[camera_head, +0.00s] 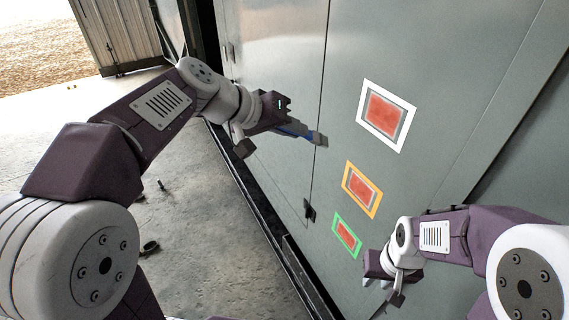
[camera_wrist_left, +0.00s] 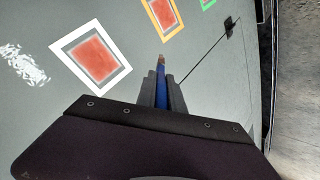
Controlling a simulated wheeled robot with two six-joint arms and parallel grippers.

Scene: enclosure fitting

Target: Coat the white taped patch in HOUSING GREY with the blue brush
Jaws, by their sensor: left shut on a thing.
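The white taped patch (camera_head: 384,112) is on the grey cabinet wall. Inside its white tape is a red area with a greyish margin along the edges. It also shows in the left wrist view (camera_wrist_left: 92,59). My left gripper (camera_head: 284,125) is shut on the blue brush (camera_head: 299,131), held near the wall to the left of the white patch. The brush's blue handle (camera_wrist_left: 161,78) lies between the fingers in the left wrist view, bristles pointing away. The brush looks apart from the patch. My right gripper (camera_head: 384,275) is low, near the green patch; its jaw opening is unclear.
Below the white patch are an orange taped patch (camera_head: 361,189) and a green taped patch (camera_head: 346,235), both red inside. A dark latch (camera_head: 309,210) sits on the door seam. A whitish smudged mark (camera_wrist_left: 24,66) shows on the wall. Small objects lie on the concrete floor.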

